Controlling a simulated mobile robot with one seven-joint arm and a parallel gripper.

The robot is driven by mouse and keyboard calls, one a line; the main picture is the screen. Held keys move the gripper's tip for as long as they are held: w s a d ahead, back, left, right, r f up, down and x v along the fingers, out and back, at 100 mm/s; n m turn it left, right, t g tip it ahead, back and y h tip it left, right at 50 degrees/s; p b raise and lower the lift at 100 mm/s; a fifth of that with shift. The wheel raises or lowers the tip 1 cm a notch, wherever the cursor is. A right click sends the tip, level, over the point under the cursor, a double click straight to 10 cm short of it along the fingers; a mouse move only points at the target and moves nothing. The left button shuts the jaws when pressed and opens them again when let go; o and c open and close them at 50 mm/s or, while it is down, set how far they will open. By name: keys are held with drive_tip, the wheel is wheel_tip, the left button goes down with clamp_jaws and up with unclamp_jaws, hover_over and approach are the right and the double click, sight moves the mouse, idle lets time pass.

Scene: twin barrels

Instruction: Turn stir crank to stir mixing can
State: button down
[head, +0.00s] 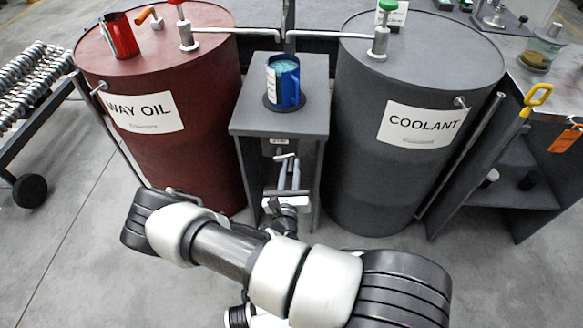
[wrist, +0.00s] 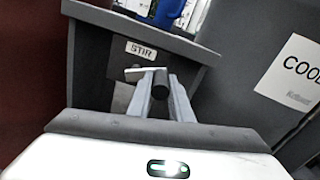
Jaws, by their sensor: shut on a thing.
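The mixing can (head: 288,87), blue with pale blue-green contents, stands on a dark round disc on top of a grey stand (head: 309,66). Its blue lower part shows at the top of the wrist view (wrist: 168,12). The stir crank (wrist: 137,71), a silver arm with a dark knob, sits on the stand's front below a STIR label (wrist: 141,50). It also shows in the head view (head: 283,156). My gripper (wrist: 161,90) is shut on the crank's dark knob, one finger on each side. The fingers partly hide the knob.
A red WAY OIL barrel (head: 180,150) stands close left of the stand, a grey COOLANT barrel (head: 375,180) close right. A pipe (head: 330,36) runs from each barrel top toward the stand. A shelf unit (head: 500,195) is at right. The near floor is clear.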

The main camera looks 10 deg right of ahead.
drive_tip(key=r+n+p, duration=0.1)
drive_tip(key=n, duration=0.1)
drive_tip(key=a+n+p, duration=0.1)
drive_tip(key=n, duration=0.1)
drive_tip(key=shift+w+r+p, duration=0.1)
drive_tip(key=shift+r+p, duration=0.2)
drive_tip(key=shift+r, duration=0.1)
drive_tip(key=w+a+n, duration=0.1)
drive_tip(key=a+n, duration=0.4)
drive_tip(key=n, duration=1)
drive_tip(key=shift+w+a+r, duration=0.35)
drive_tip(key=shift+w, duration=0.05)
drive_tip(key=shift+n, duration=0.3)
drive_tip(key=c, duration=1.6)
unclamp_jaws()
drive_tip(key=p+v, duration=0.2)
drive_tip(key=v, duration=1.5)
drive_tip(key=shift+s, duration=0.2)
